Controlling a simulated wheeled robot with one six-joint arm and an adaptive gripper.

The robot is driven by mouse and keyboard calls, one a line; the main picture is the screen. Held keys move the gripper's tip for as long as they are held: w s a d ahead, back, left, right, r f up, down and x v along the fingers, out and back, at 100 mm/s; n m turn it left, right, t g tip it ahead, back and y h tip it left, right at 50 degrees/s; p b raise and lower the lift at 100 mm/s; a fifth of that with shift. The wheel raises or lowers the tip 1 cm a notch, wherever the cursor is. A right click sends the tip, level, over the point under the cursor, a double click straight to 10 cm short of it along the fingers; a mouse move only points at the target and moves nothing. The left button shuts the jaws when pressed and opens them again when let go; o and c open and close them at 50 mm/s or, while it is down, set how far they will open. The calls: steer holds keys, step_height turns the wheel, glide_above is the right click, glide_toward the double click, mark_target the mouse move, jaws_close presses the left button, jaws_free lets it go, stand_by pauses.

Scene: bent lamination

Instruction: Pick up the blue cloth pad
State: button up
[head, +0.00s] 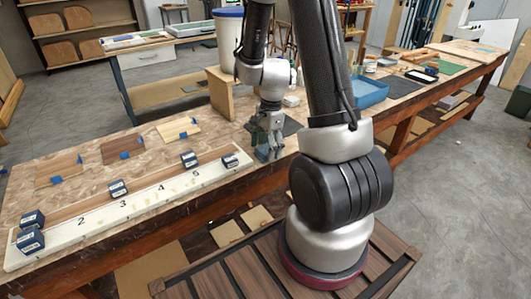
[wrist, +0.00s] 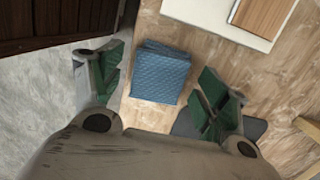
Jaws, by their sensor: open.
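The blue cloth pad (wrist: 160,72) is a folded, quilted square lying on the wood-patterned worktop in the wrist view. My gripper (wrist: 163,66) is open, with one green-padded finger on each side of the pad and a visible gap to each. How high the fingers are above the pad I cannot tell. In the head view my gripper (head: 268,147) points down over the worktop near its front edge.
A long pale board (head: 130,207) with numbers and several dark blue blocks lies left of my gripper. Thin wood pieces (head: 122,147) with blue tabs lie behind it. A wooden upright (head: 221,93), a white bucket (head: 229,38) and a blue tray (head: 370,92) stand farther back.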

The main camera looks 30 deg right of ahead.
mark_target(266, 148)
steer(key=shift+f, duration=0.1)
steer(key=shift+c, duration=0.3)
steer(key=c, duration=0.9)
steer(key=shift+c, duration=0.2)
step_height(266, 148, up, 10)
